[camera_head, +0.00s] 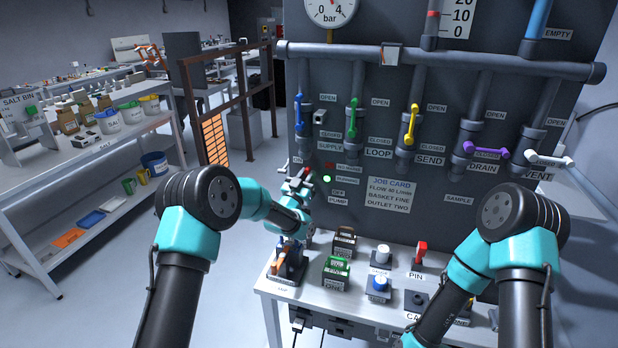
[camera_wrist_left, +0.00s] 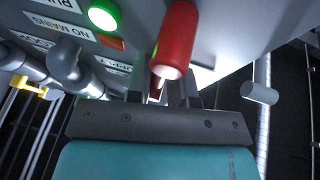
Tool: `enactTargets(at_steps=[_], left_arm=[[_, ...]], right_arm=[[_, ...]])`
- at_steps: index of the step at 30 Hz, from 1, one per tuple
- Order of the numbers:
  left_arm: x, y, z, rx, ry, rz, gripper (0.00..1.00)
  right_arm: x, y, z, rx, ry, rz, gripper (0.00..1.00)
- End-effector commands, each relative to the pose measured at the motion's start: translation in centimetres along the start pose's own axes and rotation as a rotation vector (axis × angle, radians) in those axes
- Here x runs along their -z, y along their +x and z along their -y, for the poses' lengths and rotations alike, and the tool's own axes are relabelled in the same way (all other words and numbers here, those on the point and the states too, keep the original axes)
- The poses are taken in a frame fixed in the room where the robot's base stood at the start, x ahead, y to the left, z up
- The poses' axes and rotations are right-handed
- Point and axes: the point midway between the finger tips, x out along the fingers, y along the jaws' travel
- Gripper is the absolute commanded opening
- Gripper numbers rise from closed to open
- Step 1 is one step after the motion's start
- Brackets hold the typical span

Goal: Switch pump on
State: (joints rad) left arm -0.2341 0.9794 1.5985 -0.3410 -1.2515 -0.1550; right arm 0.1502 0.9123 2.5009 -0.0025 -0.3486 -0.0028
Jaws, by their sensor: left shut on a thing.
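My left gripper (camera_head: 298,187) is up against the dark panel, left of the pump labels. It is shut on a red handle, which shows as a red cylinder (camera_wrist_left: 176,38) in the left wrist view; the exact contact is partly hidden by the gripper. In the head view a bit of red (camera_head: 307,171) shows at the gripper's tip. A green lamp (camera_head: 327,179) is lit just to the right, and also shows in the left wrist view (camera_wrist_left: 103,15). The pump label (camera_head: 338,200) is below the lamp.
Blue (camera_head: 299,112), green (camera_head: 352,118) and yellow (camera_head: 411,124) valve handles stand upright above; purple (camera_head: 485,150) and white (camera_head: 549,159) ones lie sideways. A job card (camera_head: 391,194) hangs on the panel. Blocks and knobs crowd the bench (camera_head: 310,300) below. A brown rack stands left.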

Motion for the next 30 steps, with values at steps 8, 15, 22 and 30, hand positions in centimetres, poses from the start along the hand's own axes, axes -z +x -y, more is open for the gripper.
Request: enactTargets(at_steps=[8, 15, 22, 30], left_arm=[[-0.02, -0.04, 0.10, 0.013, -0.033, -0.007, 0.00], [-0.02, -0.04, 0.09, 0.013, -0.033, -0.006, 0.00], [-0.01, -0.03, 0.09, 0.013, -0.032, -0.006, 0.36], [0.00, -0.02, 0.08, 0.010, -0.024, -0.005, 0.36]], right_arm=[[0.00, 0.00, 0.00, 0.000, 0.000, 0.000, 0.82], [0.00, 0.00, 0.00, 0.000, 0.000, 0.000, 0.82], [0.00, 0.00, 0.00, 0.000, 0.000, 0.000, 0.82], [0.00, 0.00, 0.00, 0.000, 0.000, 0.000, 0.82]])
